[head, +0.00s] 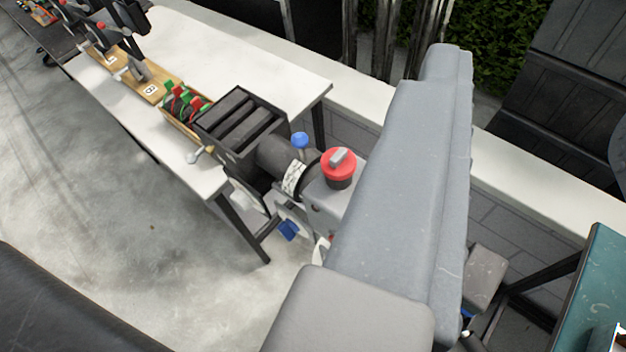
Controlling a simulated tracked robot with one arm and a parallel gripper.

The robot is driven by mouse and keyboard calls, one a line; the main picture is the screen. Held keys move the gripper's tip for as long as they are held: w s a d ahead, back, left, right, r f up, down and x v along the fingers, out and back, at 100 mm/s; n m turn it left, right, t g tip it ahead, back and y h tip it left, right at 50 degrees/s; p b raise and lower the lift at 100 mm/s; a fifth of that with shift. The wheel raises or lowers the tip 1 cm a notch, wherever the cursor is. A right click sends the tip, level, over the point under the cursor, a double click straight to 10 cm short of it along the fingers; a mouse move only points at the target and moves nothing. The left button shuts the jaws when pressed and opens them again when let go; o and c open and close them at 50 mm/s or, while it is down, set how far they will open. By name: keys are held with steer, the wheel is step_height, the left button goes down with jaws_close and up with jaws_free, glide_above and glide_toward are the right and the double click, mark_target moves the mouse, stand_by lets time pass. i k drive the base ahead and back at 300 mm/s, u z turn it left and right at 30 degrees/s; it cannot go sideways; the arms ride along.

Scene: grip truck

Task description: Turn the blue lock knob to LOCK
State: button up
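A blue round knob (300,140) on a short pale stem stands beside a dark cylinder (278,158) with a white marked band, near the table's right end. Its LOCK marking and its turned position cannot be read. A second blue piece (288,229) shows lower down, below the cylinder; which blue part is the lock knob is not certain. My large grey arm fills the centre right. I cannot make out my gripper's fingertips or any contact with a blue knob.
A black ribbed block (240,125) joins the cylinder at the end of a white table (240,50). A wooden tray (180,125) with red and green pieces and labelled wooden boards (140,82) lie along the table. A teal surface (597,290) is at lower right. Grey floor is open at left.

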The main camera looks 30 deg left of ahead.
mark_target(288, 229)
steer(key=z, duration=0.05)
steer(key=k, duration=1.15)
steer(key=u, duration=0.45)
steer(key=i, duration=0.5)
